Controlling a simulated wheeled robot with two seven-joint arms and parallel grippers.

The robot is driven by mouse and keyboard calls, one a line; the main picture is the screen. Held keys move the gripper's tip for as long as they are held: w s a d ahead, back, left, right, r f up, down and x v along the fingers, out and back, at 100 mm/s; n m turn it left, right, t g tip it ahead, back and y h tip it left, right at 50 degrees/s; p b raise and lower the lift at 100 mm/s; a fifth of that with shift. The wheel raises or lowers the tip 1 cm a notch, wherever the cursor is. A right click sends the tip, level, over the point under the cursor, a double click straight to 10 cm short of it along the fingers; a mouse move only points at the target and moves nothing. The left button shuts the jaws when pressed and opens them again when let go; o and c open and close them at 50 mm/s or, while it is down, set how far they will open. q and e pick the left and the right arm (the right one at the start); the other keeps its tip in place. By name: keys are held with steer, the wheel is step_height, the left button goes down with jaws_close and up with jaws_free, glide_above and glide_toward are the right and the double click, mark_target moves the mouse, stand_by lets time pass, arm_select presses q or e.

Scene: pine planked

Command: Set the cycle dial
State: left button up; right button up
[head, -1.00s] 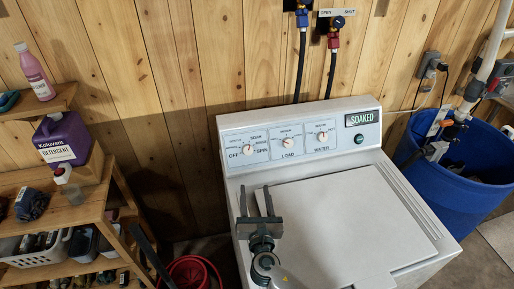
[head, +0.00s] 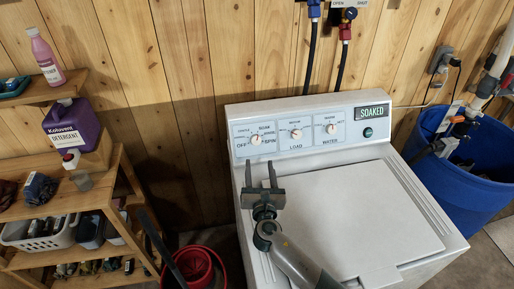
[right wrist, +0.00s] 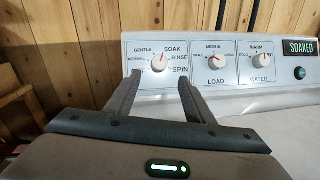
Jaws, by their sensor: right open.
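The cycle dial (head: 256,140) is a small white knob at the left end of the washer's control panel. In the right wrist view, the dial (right wrist: 159,62) has a red mark on its upper part, pointing up and slightly right, towards SOAK. Labels around it read OFF, NORMAL, GENTLE, SOAK, RINSE and SPIN. My right gripper (head: 261,176) is open and empty over the washer top, below the dial, with its fingers towards the panel. In the right wrist view, the fingers (right wrist: 159,88) stand either side of the dial's line, apart from it. My left gripper is out of view.
The load dial (head: 295,134) and water dial (head: 331,129) sit to the right, then a lit SOAKED display (head: 373,112). The closed lid (head: 360,215) is clear. A blue barrel (head: 455,190) stands right; a wooden shelf (head: 95,195) and red bucket (head: 197,268) stand left.

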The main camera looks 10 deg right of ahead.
mark_target(256, 141)
steer(key=w+b, duration=0.1)
steer(key=w, duration=0.2)
steer(key=w+d+b, duration=0.1)
steer(key=w, duration=0.2)
steer(key=w+b, duration=0.1)
steer(key=w, duration=0.2)
steer(key=shift+w+d+f, duration=0.1)
steer(key=shift+w+d, duration=0.05)
steer(key=shift+w, duration=0.7)
steer(key=c, duration=1)
